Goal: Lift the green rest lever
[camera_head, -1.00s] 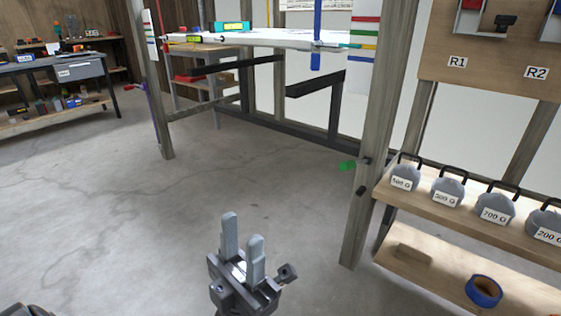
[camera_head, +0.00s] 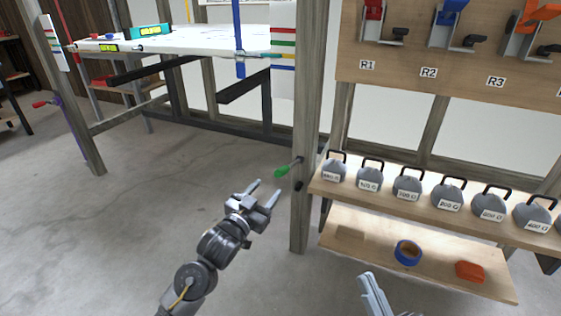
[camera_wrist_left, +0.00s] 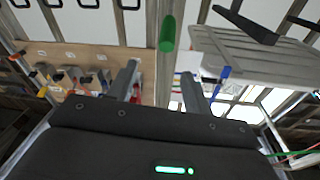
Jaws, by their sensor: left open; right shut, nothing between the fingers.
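The green rest lever (camera_head: 284,171) sticks out from a wooden post (camera_head: 312,110) at the left end of the weight shelf. My left gripper (camera_head: 266,190) is open, just below and left of the lever in the head view, and apart from it. In the left wrist view the lever's green grip (camera_wrist_left: 168,33) shows beyond the open fingers (camera_wrist_left: 161,82), roughly in line with the gap between them. My right gripper (camera_head: 371,288) shows only in part at the bottom edge, shut and empty.
A shelf (camera_head: 420,197) with several grey weights stands right of the post. A lower shelf (camera_head: 360,268) holds blue tape (camera_head: 407,252) and an orange block (camera_head: 469,271). A white roof panel (camera_head: 190,44) lies on the frame behind. A red-tipped lever (camera_head: 43,103) is far left.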

